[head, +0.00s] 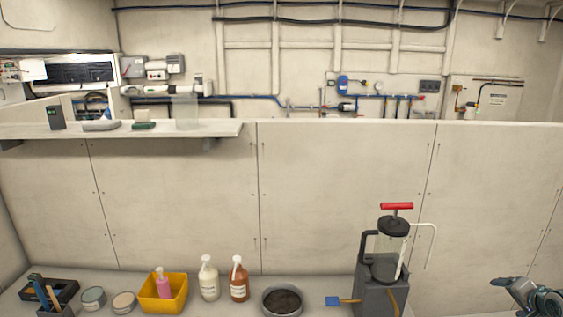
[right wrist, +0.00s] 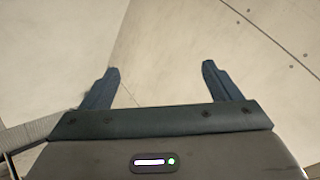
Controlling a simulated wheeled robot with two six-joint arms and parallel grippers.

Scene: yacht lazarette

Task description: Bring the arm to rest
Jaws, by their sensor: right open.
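My right gripper (head: 503,296) shows at the lower right corner of the head view, to the right of the grey pump unit and apart from it. In the right wrist view its two fingers (right wrist: 160,82) are spread wide with nothing between them. Beyond the fingers there are only pale wall panels. My left gripper and left arm are not in the head view.
A grey pump unit (head: 380,292) with a red handle (head: 397,206) stands on the bench. To its left are a dark-filled bowl (head: 282,301), two pump bottles (head: 209,280), a yellow bin (head: 163,291) and round tins (head: 93,298). A shelf (head: 200,130) juts from the wall above.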

